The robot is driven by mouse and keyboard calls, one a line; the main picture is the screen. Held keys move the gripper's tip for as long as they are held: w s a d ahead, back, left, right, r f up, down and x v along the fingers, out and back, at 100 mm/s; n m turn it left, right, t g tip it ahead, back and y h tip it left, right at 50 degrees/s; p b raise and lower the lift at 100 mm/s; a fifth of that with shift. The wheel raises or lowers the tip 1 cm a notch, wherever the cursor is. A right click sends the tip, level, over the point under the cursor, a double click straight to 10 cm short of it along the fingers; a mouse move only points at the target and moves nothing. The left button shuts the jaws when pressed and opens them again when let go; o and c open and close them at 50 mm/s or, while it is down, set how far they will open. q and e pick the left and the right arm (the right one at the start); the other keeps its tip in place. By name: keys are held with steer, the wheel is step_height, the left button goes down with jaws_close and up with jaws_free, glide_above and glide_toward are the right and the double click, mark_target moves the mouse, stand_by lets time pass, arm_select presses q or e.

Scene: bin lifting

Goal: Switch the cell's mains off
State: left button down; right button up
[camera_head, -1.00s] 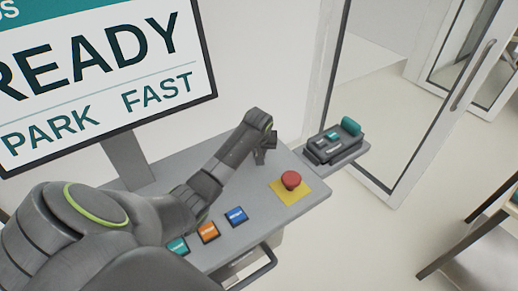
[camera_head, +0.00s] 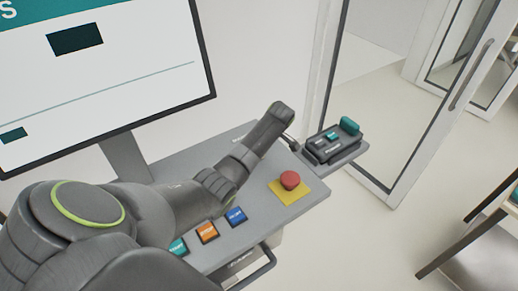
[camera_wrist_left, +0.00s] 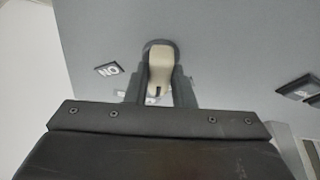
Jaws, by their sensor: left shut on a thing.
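The mains switch shows in the left wrist view as a beige rotary handle (camera_wrist_left: 160,65) on a dark round base, set in a grey panel. A small black label (camera_wrist_left: 108,69) beside it reads "ON" from the other side. My left gripper (camera_wrist_left: 158,88) is shut on the handle, one dark finger on each side. In the head view my left arm reaches across the console (camera_head: 262,205) to its far edge; the arm hides the switch and most of the gripper there. My right gripper is not in view.
A red emergency button (camera_head: 290,180) on a yellow plate sits right of my arm. Teal, orange and blue buttons (camera_head: 207,231) line the console front. A dark device with a teal part (camera_head: 335,142) is on a side shelf. A large screen (camera_head: 95,75) stands left; a glass door (camera_head: 425,110) is right.

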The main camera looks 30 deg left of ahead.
arm_select(q)
steer(key=n+g, duration=0.1)
steer(key=n, duration=0.2)
steer(key=shift+w, duration=0.1)
steer(key=shift+n+g+h+b, duration=0.3)
steer(key=shift+n+g+b, duration=0.2)
steer(key=shift+n, duration=0.7)
steer(key=c, duration=1.2)
jaws_free()
steer(key=shift+c, duration=0.2)
